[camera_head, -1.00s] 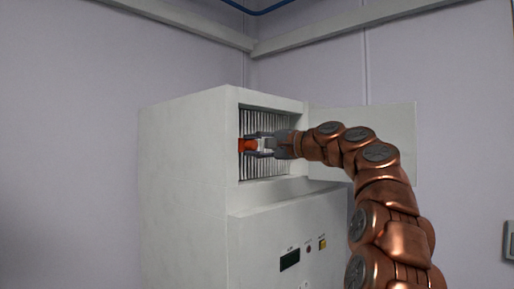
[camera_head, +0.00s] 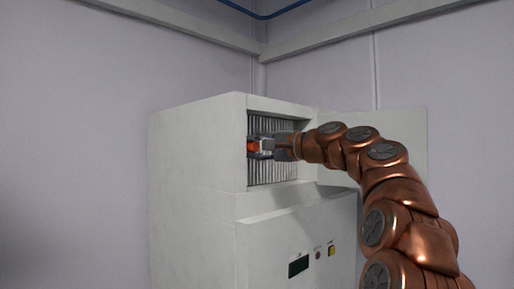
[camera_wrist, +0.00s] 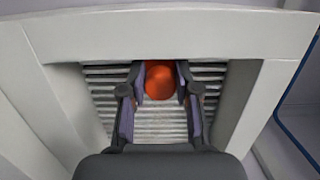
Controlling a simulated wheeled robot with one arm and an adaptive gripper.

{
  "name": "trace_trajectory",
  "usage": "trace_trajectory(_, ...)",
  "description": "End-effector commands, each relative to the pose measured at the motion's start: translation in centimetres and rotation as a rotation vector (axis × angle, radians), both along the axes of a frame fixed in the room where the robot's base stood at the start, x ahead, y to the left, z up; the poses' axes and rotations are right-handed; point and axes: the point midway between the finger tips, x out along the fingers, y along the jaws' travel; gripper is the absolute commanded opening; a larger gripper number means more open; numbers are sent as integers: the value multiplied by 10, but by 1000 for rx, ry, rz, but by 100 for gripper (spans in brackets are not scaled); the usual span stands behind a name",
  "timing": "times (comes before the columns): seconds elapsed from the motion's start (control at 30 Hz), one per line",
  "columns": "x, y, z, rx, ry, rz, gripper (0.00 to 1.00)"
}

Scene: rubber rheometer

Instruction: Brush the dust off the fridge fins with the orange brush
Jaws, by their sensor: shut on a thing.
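The orange brush (camera_head: 253,146) is in my gripper (camera_head: 259,148), at the left part of the recess in the fridge (camera_head: 195,170). In the wrist view the round orange end of the brush (camera_wrist: 160,80) sits between the two fingers of my gripper (camera_wrist: 158,88). The gripper is shut on it. The fins (camera_head: 285,172) are thin grey strips inside the open recess; they also show around the brush in the wrist view (camera_wrist: 208,103). The bristles are hidden, so I cannot tell whether they touch the fins. Any dust is too fine to make out.
A pale open door panel (camera_head: 405,135) stands to the right of the recess, behind my arm. The recess frame (camera_wrist: 250,110) surrounds the gripper closely. A ledge with a dark display (camera_head: 298,266) and small buttons is below. Plain walls stand behind.

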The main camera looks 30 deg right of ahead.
Motion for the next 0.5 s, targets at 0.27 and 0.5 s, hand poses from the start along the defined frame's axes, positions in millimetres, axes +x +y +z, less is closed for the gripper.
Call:
trace_trajectory(0.27, 4, -7, 4, -2, -2, 11, 0)
trace_trajectory(0.5, 7, -29, 3, -1, -1, 2, 0)
